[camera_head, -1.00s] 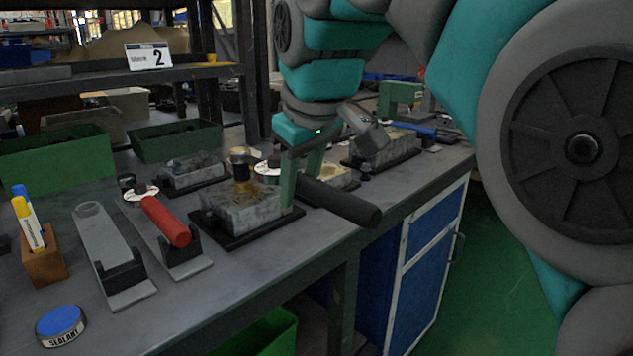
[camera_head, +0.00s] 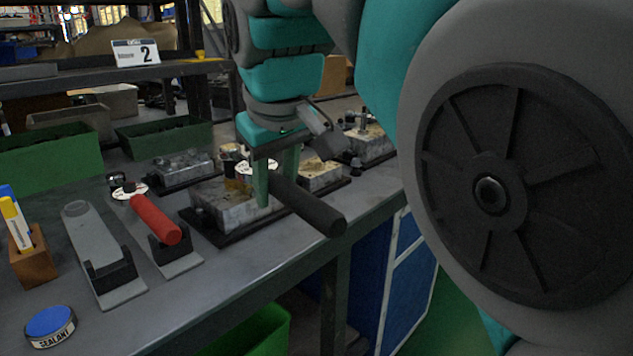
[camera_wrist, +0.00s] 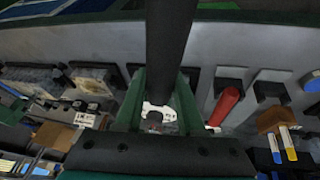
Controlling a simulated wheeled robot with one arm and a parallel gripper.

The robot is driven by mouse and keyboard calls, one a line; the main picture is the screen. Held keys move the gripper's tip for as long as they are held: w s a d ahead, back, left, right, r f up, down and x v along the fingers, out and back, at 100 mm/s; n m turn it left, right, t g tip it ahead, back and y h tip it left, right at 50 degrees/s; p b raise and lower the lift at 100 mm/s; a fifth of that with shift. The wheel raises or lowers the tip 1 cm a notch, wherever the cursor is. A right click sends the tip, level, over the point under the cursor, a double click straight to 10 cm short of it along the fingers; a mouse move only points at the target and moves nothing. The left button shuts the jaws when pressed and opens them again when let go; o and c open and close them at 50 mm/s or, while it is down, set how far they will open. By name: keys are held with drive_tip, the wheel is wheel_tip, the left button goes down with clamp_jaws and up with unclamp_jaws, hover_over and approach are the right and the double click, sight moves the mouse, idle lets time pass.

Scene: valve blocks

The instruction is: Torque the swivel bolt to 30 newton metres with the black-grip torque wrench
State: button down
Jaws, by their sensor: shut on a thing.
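My gripper (camera_head: 275,182) is shut on the black-grip torque wrench (camera_head: 312,207). The thick black grip slants toward the front edge of the bench; in the wrist view the wrench (camera_wrist: 170,40) runs up the picture from between the fingers. The wrench's head end is hidden by my fingers. The gripper is at the right side of a grey valve block (camera_head: 228,205) on a dark base plate, in front of a lighter block (camera_head: 322,173). A brass-coloured fitting (camera_head: 231,160) stands on top of the grey block. I cannot tell which part is the swivel bolt, or whether the wrench touches anything.
A red-grip tool (camera_head: 155,220) rests in a holder left of the block, beside an empty-looking grey holder (camera_head: 92,240). A marker block (camera_head: 32,262) and sealant tin (camera_head: 50,325) stand at the left. Other blocks (camera_head: 182,168) and green bins (camera_head: 165,138) stand behind.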

drive_tip(key=shift+s+a+m, duration=0.6)
drive_tip(key=shift+a+m, duration=0.2)
drive_tip(key=shift+a, duration=0.05)
drive_tip(key=shift+s+a+m+h+p, duration=0.3)
drive_tip(key=shift+a+m, duration=0.15)
drive_tip(key=shift+a, duration=0.1)
drive_tip(key=shift+s+a+m+h+p, duration=0.3)
drive_tip(key=shift+a+m, duration=0.15)
drive_tip(key=shift+a, duration=0.1)
drive_tip(key=shift+s+a+r+m+h+p, duration=0.1)
drive_tip(key=shift+s+a+m+h+p, duration=0.1)
drive_tip(key=shift+s+a+m+p, duration=0.35)
drive_tip(key=shift+a+r+m+h+p, duration=0.1)
drive_tip(key=shift+a+m+h, duration=0.2)
drive_tip(key=shift+a, duration=0.45)
